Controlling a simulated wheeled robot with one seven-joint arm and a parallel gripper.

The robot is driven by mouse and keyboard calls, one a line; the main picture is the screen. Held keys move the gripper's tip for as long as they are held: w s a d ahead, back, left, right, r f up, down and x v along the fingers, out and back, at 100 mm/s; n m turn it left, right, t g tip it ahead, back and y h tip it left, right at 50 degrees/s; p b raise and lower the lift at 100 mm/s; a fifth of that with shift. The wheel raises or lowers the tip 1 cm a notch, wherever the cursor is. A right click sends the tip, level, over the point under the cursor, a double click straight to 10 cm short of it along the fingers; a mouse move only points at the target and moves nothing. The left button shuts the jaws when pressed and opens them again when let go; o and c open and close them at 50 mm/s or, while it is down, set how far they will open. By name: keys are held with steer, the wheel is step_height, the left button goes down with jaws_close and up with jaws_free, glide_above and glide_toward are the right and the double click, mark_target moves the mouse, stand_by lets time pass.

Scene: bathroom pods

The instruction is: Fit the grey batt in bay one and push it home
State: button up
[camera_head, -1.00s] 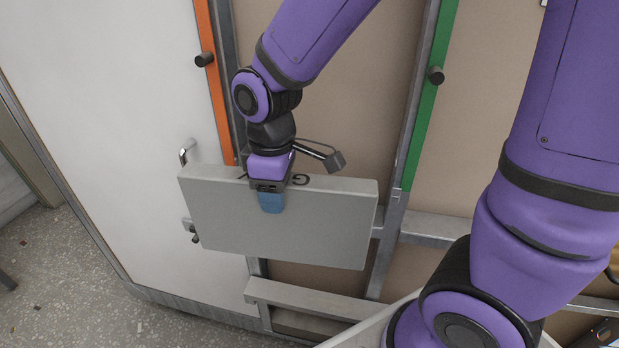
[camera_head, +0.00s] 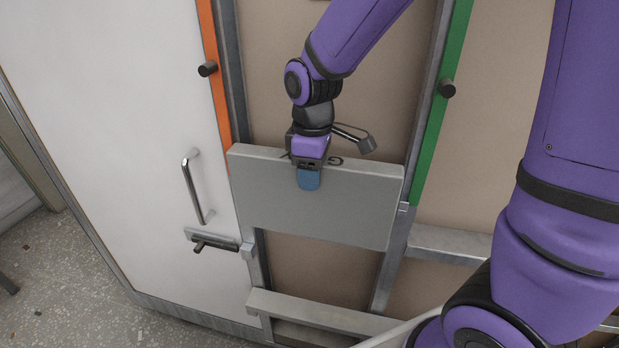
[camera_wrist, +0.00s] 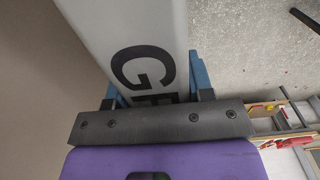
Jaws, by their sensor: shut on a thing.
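The grey batt (camera_head: 345,205) is a flat, long slab, held nearly level by its top edge. My gripper (camera_head: 308,178) is shut on that edge, with a blue finger on the near face. In the wrist view the batt (camera_wrist: 125,25) lies between the two blue fingers, with part of dark lettering showing. The batt hangs across the bay (camera_head: 315,275) between the orange-marked stud (camera_head: 215,90) and the green-marked stud (camera_head: 440,130). Its left end overlaps the orange-side stud and its right end the other. I cannot tell its gap to the frame. No bay number is readable.
A white door panel (camera_head: 120,130) with a metal handle (camera_head: 195,188) and a latch (camera_head: 215,243) stands to the left. A grey cross rail (camera_head: 320,313) runs below the batt.

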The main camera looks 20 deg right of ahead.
steer(key=w+d+f, duration=0.2)
steer(key=w+d, duration=0.1)
steer(key=w, duration=0.1)
steer(key=shift+w+f, duration=0.25)
steer(key=shift+f, duration=0.1)
stand_by(0.4)
steer(key=shift+d, duration=0.1)
steer(key=o, duration=1.1)
step_height(320, 180, up, 11)
steer(key=shift+s+f, duration=0.1)
steer(key=shift+f, duration=0.05)
